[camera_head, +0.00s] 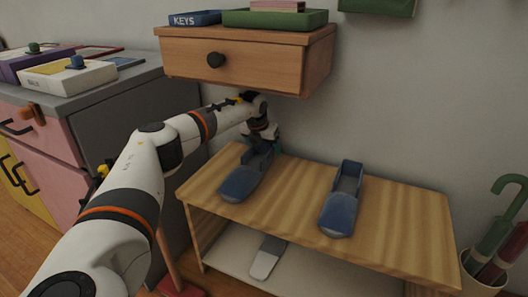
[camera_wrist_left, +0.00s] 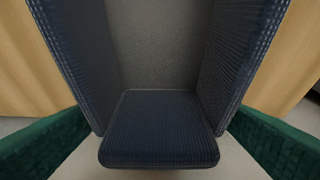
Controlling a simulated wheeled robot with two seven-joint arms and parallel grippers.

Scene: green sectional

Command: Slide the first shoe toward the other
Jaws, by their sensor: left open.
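Two blue shoes lie on the wooden shoe bench (camera_head: 400,215). The left shoe (camera_head: 240,184) lies at the bench's left side, toe toward the camera, its heel partly hidden by my gripper. The right shoe (camera_head: 342,205) lies to its right with a clear gap between them. My left gripper (camera_head: 264,146) is at the back end of the left shoe. In the left wrist view the shoe's dark blue back end and sides (camera_wrist_left: 160,130) fill the middle, with a green finger on either side; the fingers are open. My right gripper is not in view.
A wooden drawer (camera_head: 235,62) hangs on the wall above the bench. A grey shoe (camera_head: 268,258) is on the lower shelf. A grey and pink cabinet (camera_head: 120,110) stands left, an umbrella holder (camera_head: 485,270) right. The bench top right of the right shoe is clear.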

